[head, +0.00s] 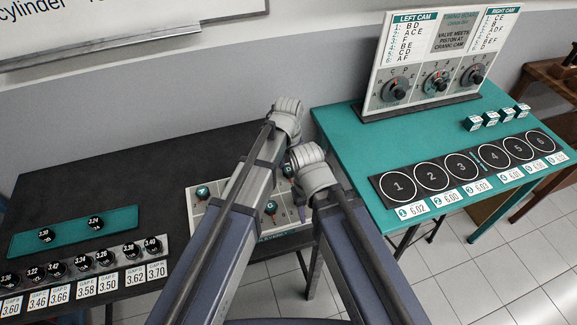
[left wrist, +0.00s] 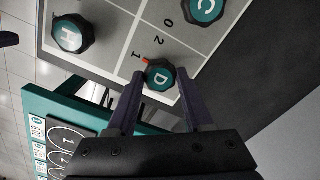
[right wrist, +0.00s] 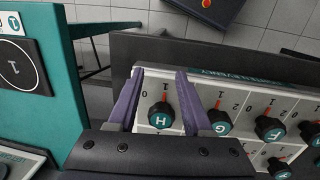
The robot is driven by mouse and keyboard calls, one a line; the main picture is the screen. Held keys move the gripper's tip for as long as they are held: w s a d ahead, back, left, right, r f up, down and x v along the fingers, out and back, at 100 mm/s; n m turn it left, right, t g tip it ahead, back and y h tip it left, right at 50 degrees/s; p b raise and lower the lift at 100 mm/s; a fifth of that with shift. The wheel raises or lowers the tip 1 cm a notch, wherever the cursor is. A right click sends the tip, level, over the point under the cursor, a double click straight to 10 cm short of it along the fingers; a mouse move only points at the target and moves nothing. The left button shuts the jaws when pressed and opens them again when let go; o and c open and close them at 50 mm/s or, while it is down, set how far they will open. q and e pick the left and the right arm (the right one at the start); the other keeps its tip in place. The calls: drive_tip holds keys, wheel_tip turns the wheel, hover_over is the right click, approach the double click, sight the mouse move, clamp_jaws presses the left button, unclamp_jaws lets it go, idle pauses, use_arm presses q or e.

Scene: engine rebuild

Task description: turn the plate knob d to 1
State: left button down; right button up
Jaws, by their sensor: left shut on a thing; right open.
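The plate knob D (left wrist: 160,77) is a dark knob with a teal top in the left wrist view. Its red pointer (left wrist: 146,61) lies toward the printed 1 (left wrist: 136,57). My left gripper (left wrist: 160,72) is shut on knob D, one finger on each side. The knob plate (left wrist: 110,35) is pale grey with numbers around each knob. My right gripper (right wrist: 160,74) is open over knob H (right wrist: 161,115), with its fingers apart on either side of it. My arms hide much of the plate in the head view.
Knobs C (left wrist: 206,8), G (right wrist: 219,122) and F (right wrist: 269,129) are close by on the plate. The teal table (head: 345,130) stands to the right with a numbered piston mat and a dial board (head: 440,60). Labelled black discs and a teal tray (head: 70,229) lie at left.

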sight(289, 169)
use_arm(q)
drive_tip(key=shift+c, duration=1.5)
unclamp_jaws()
drive_tip(key=shift+r, duration=0.1)
wheel_tip(289, 169, up, 8)
drive_tip(key=p, duration=0.8)
drive_tip(key=shift+f, duration=0.2)
